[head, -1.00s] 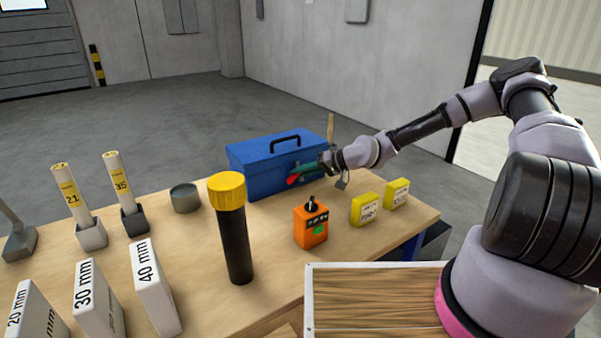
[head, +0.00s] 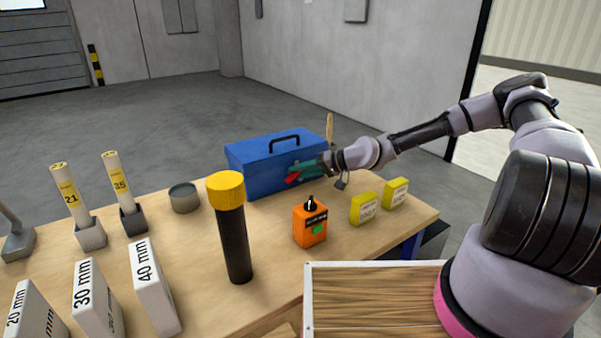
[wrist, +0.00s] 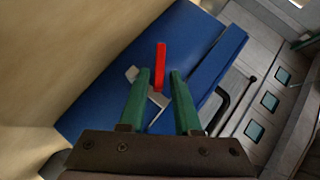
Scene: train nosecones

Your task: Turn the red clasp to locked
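A blue toolbox (head: 262,172) with a black handle stands at the back of the workbench. The red clasp (head: 293,178) is on its front face, and the wrist view shows it as a red lever (wrist: 160,65) with a grey metal plate (wrist: 155,95) by its base. My gripper (head: 298,171) is at the toolbox front, beside the clasp. In the wrist view its two green fingers (wrist: 157,85) are apart, with the red lever in the gap between their tips. I cannot tell whether either finger touches it.
The workbench (head: 275,240) also holds an orange device (head: 310,225), two yellow boxes (head: 364,208), a black cylinder with a yellow cap (head: 232,230), and a grey round container (head: 184,197). White millimetre-marked blocks (head: 155,285) stand at the front left. A wood-filled tray (head: 307,300) is in front.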

